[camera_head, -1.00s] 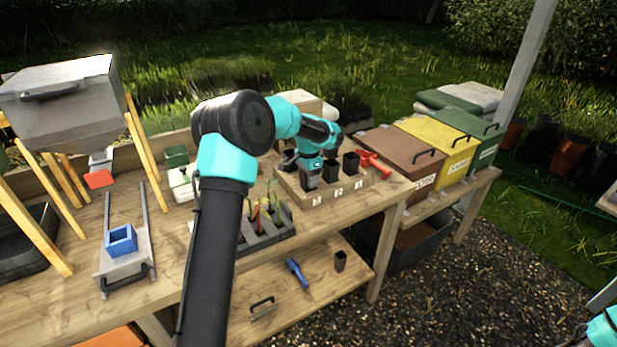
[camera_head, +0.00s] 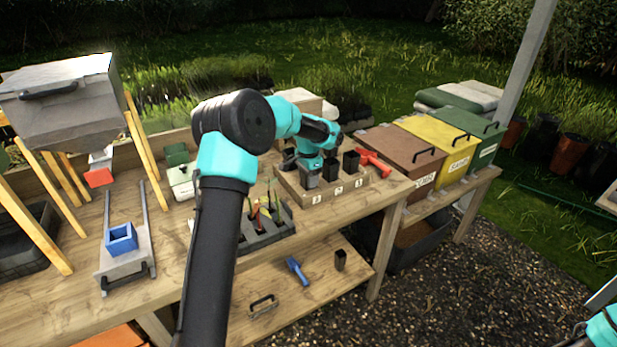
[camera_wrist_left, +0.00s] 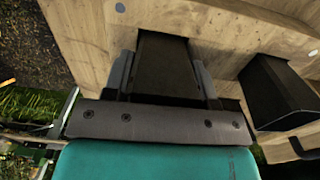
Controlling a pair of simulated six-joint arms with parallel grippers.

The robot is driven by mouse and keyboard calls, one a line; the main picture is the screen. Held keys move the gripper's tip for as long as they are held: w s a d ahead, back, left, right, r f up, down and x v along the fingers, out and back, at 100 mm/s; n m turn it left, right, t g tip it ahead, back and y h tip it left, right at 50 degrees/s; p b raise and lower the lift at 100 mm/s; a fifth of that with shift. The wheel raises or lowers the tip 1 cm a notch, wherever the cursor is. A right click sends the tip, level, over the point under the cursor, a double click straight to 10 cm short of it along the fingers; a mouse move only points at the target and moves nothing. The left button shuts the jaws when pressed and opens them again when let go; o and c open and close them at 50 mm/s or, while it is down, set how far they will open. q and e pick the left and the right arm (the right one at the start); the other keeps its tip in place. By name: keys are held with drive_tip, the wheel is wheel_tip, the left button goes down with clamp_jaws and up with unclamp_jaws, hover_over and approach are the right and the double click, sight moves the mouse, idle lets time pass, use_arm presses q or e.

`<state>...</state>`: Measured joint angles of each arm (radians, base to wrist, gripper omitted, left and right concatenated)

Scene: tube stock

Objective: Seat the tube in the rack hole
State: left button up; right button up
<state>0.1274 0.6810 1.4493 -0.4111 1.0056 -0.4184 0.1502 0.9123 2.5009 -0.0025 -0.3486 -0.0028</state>
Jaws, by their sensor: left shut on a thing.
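The wooden rack (camera_head: 335,190) stands on the far part of the bench, with numbered labels on its front. Dark square tubes stand at it, including a middle one (camera_head: 331,168) and a right one (camera_head: 351,160). My left gripper (camera_head: 309,166) is at the leftmost tube (camera_head: 310,178). In the left wrist view it is shut on a dark tube (camera_wrist_left: 165,65), one finger on each side, with rack wood around it. Another dark tube (camera_wrist_left: 280,90) is beside it on the right. I cannot tell how deep the held tube sits. My right gripper is out of the frame.
Red tools (camera_head: 374,164) lie right of the rack. A dark tray (camera_head: 265,235) with small tools stands in front of it. Lidded bins (camera_head: 400,153) are to the right.

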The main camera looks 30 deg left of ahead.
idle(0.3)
use_arm(q)
drive_tip(key=o, duration=1.1)
drive_tip(key=shift+r, duration=4.5)
